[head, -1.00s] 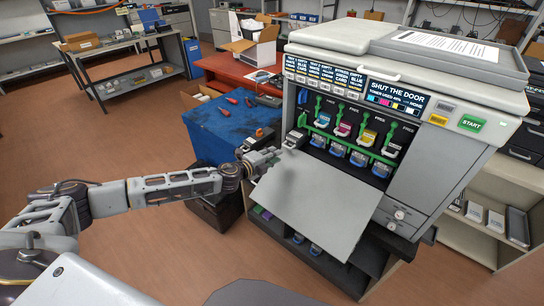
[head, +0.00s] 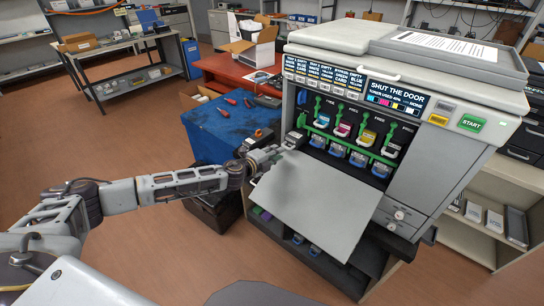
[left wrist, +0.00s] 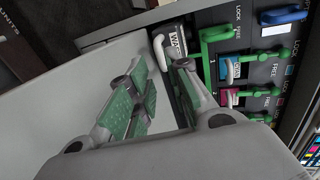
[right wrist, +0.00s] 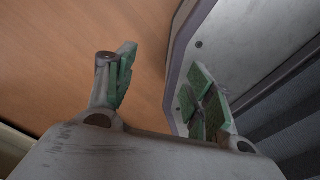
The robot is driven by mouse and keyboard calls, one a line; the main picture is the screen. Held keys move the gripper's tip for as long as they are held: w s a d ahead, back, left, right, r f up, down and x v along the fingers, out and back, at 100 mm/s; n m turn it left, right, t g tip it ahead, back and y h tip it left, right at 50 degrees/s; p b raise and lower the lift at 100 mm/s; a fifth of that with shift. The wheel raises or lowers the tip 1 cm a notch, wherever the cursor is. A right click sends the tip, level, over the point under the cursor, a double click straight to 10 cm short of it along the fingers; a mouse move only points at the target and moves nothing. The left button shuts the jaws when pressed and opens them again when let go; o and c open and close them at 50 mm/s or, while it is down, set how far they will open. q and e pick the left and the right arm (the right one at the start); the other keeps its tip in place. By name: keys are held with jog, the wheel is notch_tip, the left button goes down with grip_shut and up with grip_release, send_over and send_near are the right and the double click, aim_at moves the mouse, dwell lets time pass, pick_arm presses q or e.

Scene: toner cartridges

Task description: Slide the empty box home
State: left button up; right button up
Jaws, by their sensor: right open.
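The waste box (head: 292,140) is a grey box with a white handle at the left end of the printer's cartridge bay. In the left wrist view, the box (left wrist: 176,44) shows a partly hidden "WA" label, and its white handle (left wrist: 160,53) stands between my left fingertips. My left gripper (head: 270,160) is at the box's front, above the lowered door. Its fingers (left wrist: 157,80) are apart, with a gap visible beside the handle. How far the box sits in its slot is hard to tell. My right gripper (right wrist: 158,80) is open and empty, outside the head view.
The printer's grey door (head: 318,205) hangs open below the bay. Several coloured cartridges with green levers (head: 343,130) stand right of the box. A blue cart (head: 222,128) with tools is close on the left. In the right wrist view, a grey panel (right wrist: 250,40) is beside my right fingers.

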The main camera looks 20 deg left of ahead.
aim_at(286, 147)
pick_arm(q)
jog(key=shift+b+x, duration=0.35)
jog(key=shift+x, duration=3.15)
jog(key=shift+w+d, duration=0.1)
jog(key=shift+w, duration=0.05)
jog(key=c, duration=0.4)
jog(key=shift+f, duration=0.1)
grip_shut()
pick_arm(e)
jog(key=shift+s+d+f, duration=0.15)
jog(key=shift+s+d, duration=0.05)
jog(key=shift+d, duration=0.35)
